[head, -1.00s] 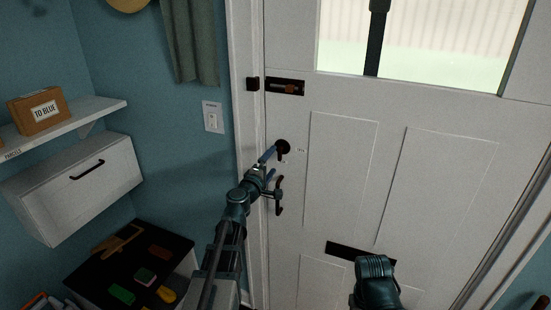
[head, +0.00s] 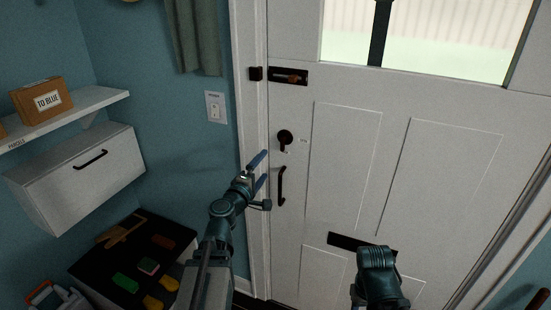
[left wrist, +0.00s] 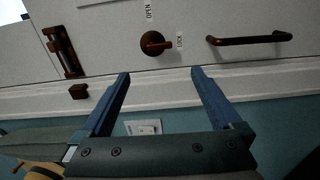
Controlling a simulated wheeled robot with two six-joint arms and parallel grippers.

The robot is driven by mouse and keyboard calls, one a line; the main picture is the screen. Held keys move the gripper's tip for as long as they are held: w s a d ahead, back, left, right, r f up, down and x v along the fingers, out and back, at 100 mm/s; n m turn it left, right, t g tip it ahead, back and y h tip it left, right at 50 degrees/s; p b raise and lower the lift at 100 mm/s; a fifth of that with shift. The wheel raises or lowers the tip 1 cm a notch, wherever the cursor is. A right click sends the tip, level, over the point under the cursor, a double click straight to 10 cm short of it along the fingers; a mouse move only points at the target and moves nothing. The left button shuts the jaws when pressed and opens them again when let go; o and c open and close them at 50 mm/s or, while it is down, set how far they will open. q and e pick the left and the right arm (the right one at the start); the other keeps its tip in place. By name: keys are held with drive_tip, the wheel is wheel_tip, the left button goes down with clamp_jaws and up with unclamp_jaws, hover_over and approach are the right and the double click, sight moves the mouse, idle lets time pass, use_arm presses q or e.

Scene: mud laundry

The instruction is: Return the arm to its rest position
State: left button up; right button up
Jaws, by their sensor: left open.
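My left gripper (head: 260,172) is open and empty in front of the door frame, just left of the door handle. Its two blue fingers stand apart in the left wrist view (left wrist: 158,82), with nothing between them. The white door (head: 345,160) has a dark round lock knob (head: 285,137), which also shows beyond the fingers in the left wrist view (left wrist: 155,43) with OPEN and LOCK labels. A bar handle (head: 281,187) is below the knob. My right arm shows at the bottom of the head view; its gripper fingers cannot be made out.
A slide bolt (head: 288,76) is high on the door, and a mail slot (head: 350,242) is low. At left are a shelf with a TO BLUE box (head: 42,101), a white cabinet (head: 80,178) and a dark-topped bench (head: 110,265) with several small items. A light switch (head: 215,107) is on the wall.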

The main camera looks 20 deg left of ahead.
use_arm(q)
drive_tip(key=s+d+f+m+g+h, duration=0.2)
drive_tip(key=d+f+m+g+h, duration=0.15)
drive_tip(key=d+f+m, duration=0.4)
drive_tip(key=s+d+f+m+g+h, duration=0.2)
drive_tip(key=d+f+m+g, duration=0.3)
drive_tip(key=d, duration=0.5)
drive_tip(key=s+a+f+m+g+y, duration=0.2)
drive_tip(key=s+f+m+g+y, duration=0.35)
drive_tip(key=s+f+g, duration=0.6)
drive_tip(key=s+d+r+m+t+y, duration=0.1)
drive_tip(key=s+d+r+m+y, duration=0.1)
drive_tip(key=s+d, duration=0.5)
drive_tip(key=d+m, duration=0.1)
drive_tip(key=d, duration=0.2)
drive_tip(key=shift+s+t, duration=0.15)
drive_tip(key=shift+t, duration=0.15)
drive_tip(key=shift+d, duration=0.1)
